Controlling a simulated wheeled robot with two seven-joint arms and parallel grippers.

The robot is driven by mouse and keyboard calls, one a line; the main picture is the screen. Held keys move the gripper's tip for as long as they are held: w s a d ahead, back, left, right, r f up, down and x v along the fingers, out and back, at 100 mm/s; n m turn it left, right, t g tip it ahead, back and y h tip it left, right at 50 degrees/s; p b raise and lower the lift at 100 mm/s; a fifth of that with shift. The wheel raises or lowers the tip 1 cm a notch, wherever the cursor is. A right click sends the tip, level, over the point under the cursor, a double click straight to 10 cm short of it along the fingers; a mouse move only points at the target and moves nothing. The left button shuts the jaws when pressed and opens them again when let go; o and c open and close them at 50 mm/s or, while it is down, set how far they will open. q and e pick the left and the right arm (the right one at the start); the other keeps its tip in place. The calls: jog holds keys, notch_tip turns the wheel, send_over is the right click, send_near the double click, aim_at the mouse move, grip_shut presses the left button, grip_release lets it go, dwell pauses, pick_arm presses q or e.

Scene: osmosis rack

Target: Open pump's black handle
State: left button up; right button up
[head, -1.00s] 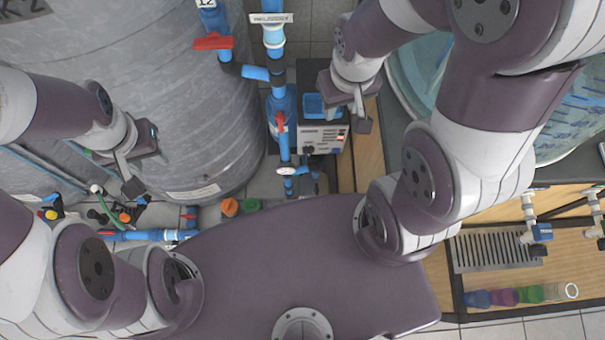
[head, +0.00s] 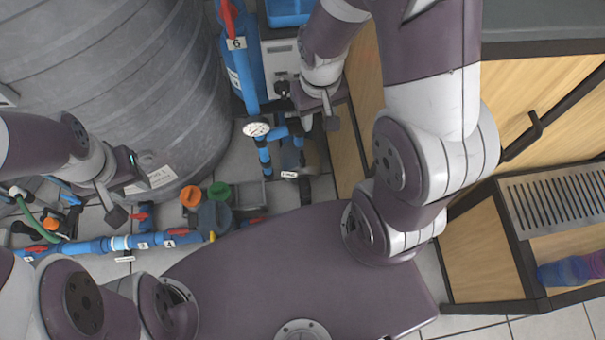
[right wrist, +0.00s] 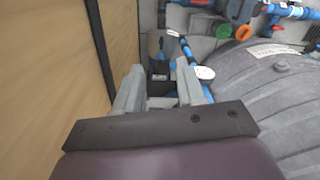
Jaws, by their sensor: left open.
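The white-fronted unit (head: 281,60) with a blue tray on top, possibly the pump, stands at the top middle of the head view. A small black knob (head: 282,87) is on its front; I cannot tell whether it is the black handle. My right gripper (head: 327,108) is right of and below the knob, apart from it. In the right wrist view its two fingers (right wrist: 160,92) are spread and empty, with a labelled black part (right wrist: 160,77) beyond the gap. My left gripper (head: 126,192) is open and empty beside the grey tank, far from the unit.
The ribbed grey tank (head: 120,80) fills the upper left. Blue pipes with a round gauge (head: 256,128) run left of my right gripper. A wooden cabinet (head: 365,75) stands close on its right. Orange (head: 190,196) and green (head: 220,191) caps sit near the tank's foot.

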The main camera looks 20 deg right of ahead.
jog(key=m+b, duration=0.2)
jog(key=b, duration=2)
send_over(303, 157)
jog(key=s, duration=0.4)
notch_tip(303, 157, down, 35)
jog(key=shift+w+a+f+b, duration=0.1)
jog(key=shift+w+f+b, duration=0.25)
jog(key=shift+f, duration=0.3)
jog(key=shift+w+a+f+b, duration=0.1)
jog(key=shift+w+f+b, duration=0.1)
jog(key=shift+w+f, duration=0.3)
jog(key=shift+w+d+r+p, duration=0.1)
jog(key=shift+w+r+p, duration=0.25)
jog(key=shift+w, duration=0.25)
jog(key=shift+w+d+r+p, duration=0.1)
jog(key=shift+w+r+p, duration=0.25)
jog(key=shift+w, duration=0.25)
jog(key=shift+f+m, duration=0.2)
jog(key=shift+m, duration=0.1)
notch_tip(303, 157, down, 7)
jog(key=b, duration=0.5)
jog(key=shift+f, duration=0.1)
grip_shut()
